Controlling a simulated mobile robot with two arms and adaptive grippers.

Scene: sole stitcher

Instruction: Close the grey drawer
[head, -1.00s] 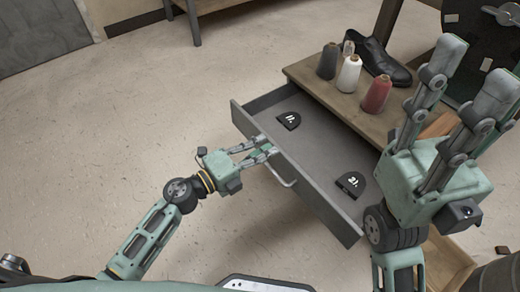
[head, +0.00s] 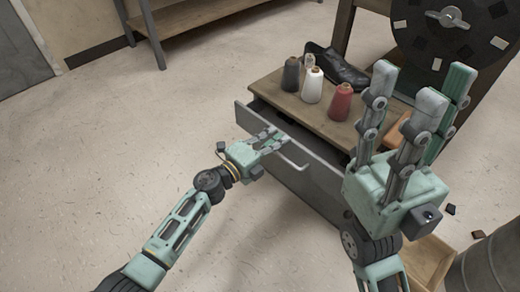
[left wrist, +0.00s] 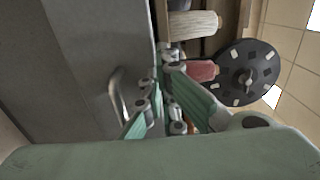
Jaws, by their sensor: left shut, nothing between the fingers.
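The grey drawer (head: 316,178) sits under the wooden table top and is open only by a narrow gap in the head view. Its silver handle (head: 292,157) is on the front panel. My left gripper (head: 278,138) is shut and empty, its fingertips at the top of the drawer front, left of the handle. The left wrist view shows the grey front panel (left wrist: 85,60) and the handle (left wrist: 118,95) close to the fingers. My right gripper (head: 420,85) is raised with its fingers apart, in front of the table's right side, and hides part of the drawer's right end.
On the wooden table top (head: 290,97) stand a dark spool (head: 291,74), a white spool (head: 313,86), a red spool (head: 340,103) and a black shoe (head: 338,69). A dark round wheel (head: 455,35) is behind. A wooden crate (head: 428,262) and a barrel (head: 492,265) stand at lower right. The left floor is clear.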

